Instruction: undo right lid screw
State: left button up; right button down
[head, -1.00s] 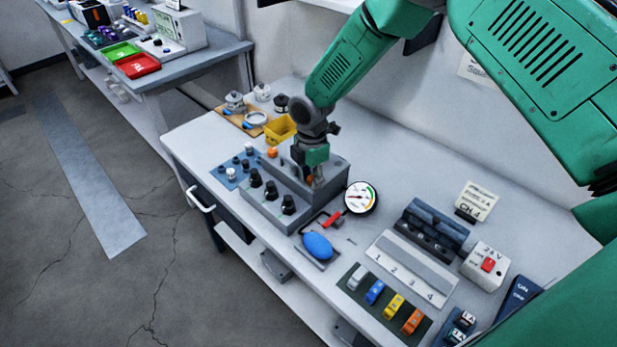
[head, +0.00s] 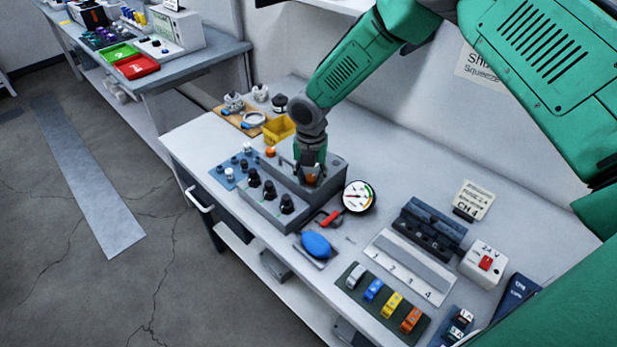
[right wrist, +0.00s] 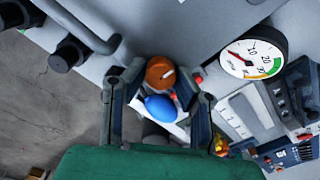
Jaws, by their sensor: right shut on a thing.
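An orange screw knob (head: 311,179) sits at the right end of the grey box (head: 338,172). My right gripper (head: 310,182) points down over it, with one finger on each side, and is shut on it. In the right wrist view the same orange knob (right wrist: 159,72), with a pale mark on its top, lies between the fingertips (right wrist: 160,85). I cannot tell whether the knob is still seated in the lid. Another orange knob (head: 270,152) shows at the box's left end. My left gripper is not in view.
Black knobs (head: 287,203) stand on the box's front step. A round gauge (head: 358,197), a red-handled part (head: 331,218) and a blue bulb (head: 316,244) lie close by on the right. A yellow bin (head: 279,129) stands behind. Bare bench (head: 200,135) shows at the left.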

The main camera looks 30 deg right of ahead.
aim_at(311, 176)
jog(key=shift+w+d+r+n, duration=0.1)
jog(key=shift+w+d+n, duration=0.15)
jog(key=shift+n, duration=0.15)
jog(key=c, duration=1.5)
grip_release()
jog(key=shift+a, duration=0.1)
jog(key=shift+o, duration=1)
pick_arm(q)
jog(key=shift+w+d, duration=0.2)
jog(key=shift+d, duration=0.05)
pick_arm(e)
jog(key=shift+w+f, duration=0.1)
jog(key=shift+f, duration=0.1)
jog(key=shift+r, duration=0.25)
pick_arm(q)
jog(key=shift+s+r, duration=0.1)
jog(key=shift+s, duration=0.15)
pick_arm(e)
notch_tip(311, 176, up, 11)
jog(key=shift+r, duration=0.15)
